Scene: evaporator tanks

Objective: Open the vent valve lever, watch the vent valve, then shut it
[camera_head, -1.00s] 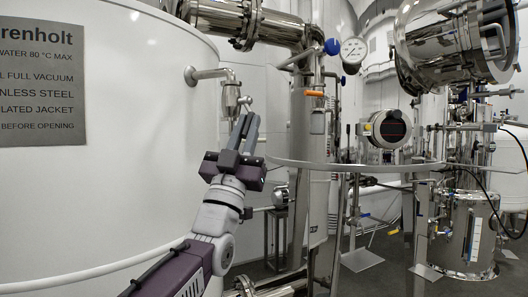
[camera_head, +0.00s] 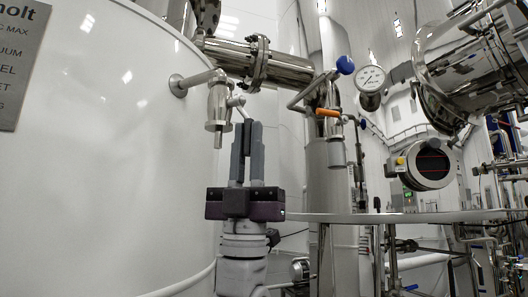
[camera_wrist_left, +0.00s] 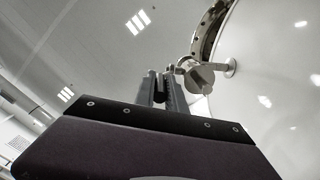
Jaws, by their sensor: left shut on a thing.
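The vent valve (camera_head: 217,105) is a small steel body on a short pipe from the white tank wall, with its outlet pointing down. Its thin steel lever (camera_head: 237,101) sticks out to the right and slopes down to my gripper. My left gripper (camera_head: 247,124) points up just right of the valve, shut on the lever's end, which the fingers mostly hide. In the left wrist view the fingers (camera_wrist_left: 160,86) stand close together, with the valve (camera_wrist_left: 196,76) just right of their tips. My right gripper is not in view.
The curved white tank (camera_head: 110,170) fills the left side. A steel pipe (camera_head: 285,68) runs behind and above my gripper. An orange-handled valve (camera_head: 328,113), a pressure gauge (camera_head: 371,78) and a round dark-faced instrument (camera_head: 428,164) are to the right.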

